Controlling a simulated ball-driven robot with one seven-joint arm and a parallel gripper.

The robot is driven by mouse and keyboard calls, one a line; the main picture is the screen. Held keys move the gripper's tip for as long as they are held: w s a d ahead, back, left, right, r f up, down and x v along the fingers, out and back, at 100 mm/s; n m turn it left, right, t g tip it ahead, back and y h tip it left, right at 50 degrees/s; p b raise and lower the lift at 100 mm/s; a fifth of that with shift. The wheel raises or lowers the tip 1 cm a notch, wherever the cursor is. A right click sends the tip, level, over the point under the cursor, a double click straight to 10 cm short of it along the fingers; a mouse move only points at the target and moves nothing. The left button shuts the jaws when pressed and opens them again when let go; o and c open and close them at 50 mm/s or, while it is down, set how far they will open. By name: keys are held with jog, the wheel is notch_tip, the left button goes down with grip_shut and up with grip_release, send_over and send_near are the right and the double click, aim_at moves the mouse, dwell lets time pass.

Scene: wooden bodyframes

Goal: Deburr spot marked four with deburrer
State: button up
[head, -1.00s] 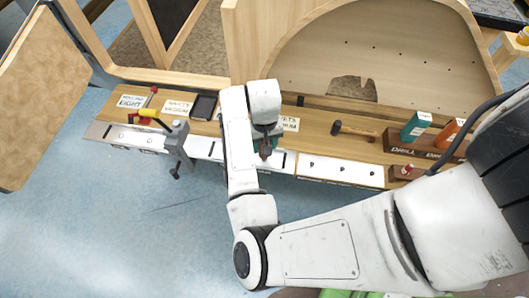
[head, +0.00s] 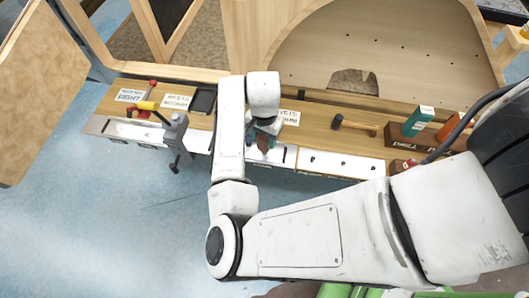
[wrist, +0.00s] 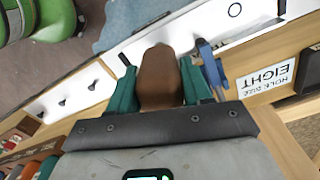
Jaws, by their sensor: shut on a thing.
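My gripper (head: 264,130) is over the white strip (head: 345,165) along the bench's front edge, right of the clamp. Its teal fingers (wrist: 158,88) are shut on a brown-handled tool, which I take for the deburrer (wrist: 160,75); a little of it also shows in the head view (head: 263,144). Its working tip is hidden, so I cannot tell whether it touches the strip. The strip has dark holes and slots and small marks on its front face. The marks are too small to read, so I cannot pick out spot four.
A grey clamp (head: 173,135) with a yellow handle stands left of my gripper. A hammer (head: 350,124), a teal bottle (head: 418,120) and a wooden holder (head: 412,139) are to the right. A dark tablet (head: 203,101) lies behind. The floor in front is clear.

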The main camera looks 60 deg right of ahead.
jog(key=shift+r, duration=0.15)
jog(key=shift+r+p, duration=1.1)
jog(key=shift+p, duration=0.15)
jog(key=shift+r+p, duration=0.5)
jog(key=shift+r, duration=0.05)
notch_tip(320, 180, up, 3)
jog(key=shift+f+p, duration=0.2)
jog(key=shift+p, duration=0.95)
jog(key=shift+r, duration=1.15)
